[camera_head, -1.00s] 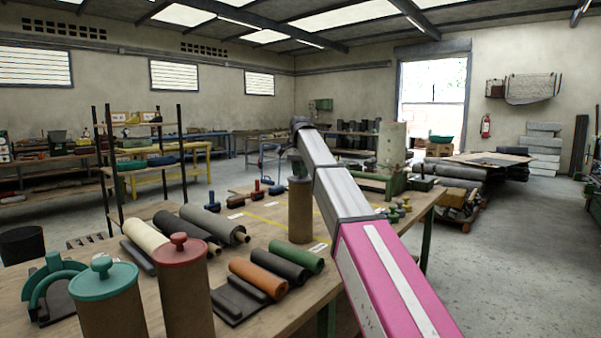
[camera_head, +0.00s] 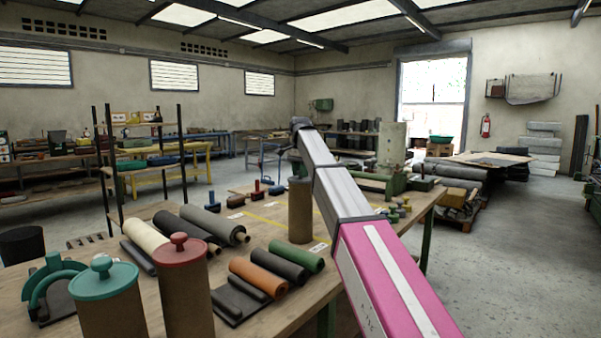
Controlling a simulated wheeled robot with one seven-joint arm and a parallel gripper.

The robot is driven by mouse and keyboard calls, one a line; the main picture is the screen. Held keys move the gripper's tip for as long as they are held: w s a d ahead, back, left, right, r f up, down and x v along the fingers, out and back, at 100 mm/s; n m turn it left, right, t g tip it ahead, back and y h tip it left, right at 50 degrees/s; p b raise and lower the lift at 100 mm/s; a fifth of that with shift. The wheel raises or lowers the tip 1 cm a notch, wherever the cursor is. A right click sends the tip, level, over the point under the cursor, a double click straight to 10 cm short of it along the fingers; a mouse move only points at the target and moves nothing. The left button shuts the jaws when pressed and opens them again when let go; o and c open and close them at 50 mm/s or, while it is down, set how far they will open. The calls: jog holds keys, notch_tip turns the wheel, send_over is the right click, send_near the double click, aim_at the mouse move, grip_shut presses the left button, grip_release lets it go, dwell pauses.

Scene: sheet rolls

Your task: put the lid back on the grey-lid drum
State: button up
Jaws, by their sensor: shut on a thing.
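The brown, upright grey-lid drum (camera_head: 300,212) stands on the wooden table, left of my arm. My gripper (camera_head: 297,164) is at the far end of my arm, just above the drum's top. It is small, dark and partly behind my arm. It is shut on the grey lid, which is hard to make out there. I cannot tell whether the lid touches the rim. Two other drums stand at the front left, one with a teal lid (camera_head: 103,278) and one with a red lid (camera_head: 180,250).
A teal arched object (camera_head: 52,275) is at the left.

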jog(key=shift+f, duration=0.1)
dwell(0.7)
jog(key=o, duration=1.5)
jog(key=shift+r, duration=0.2)
jog(key=shift+r, duration=3.35)
jog(key=shift+c, duration=0.4)
grip_shut()
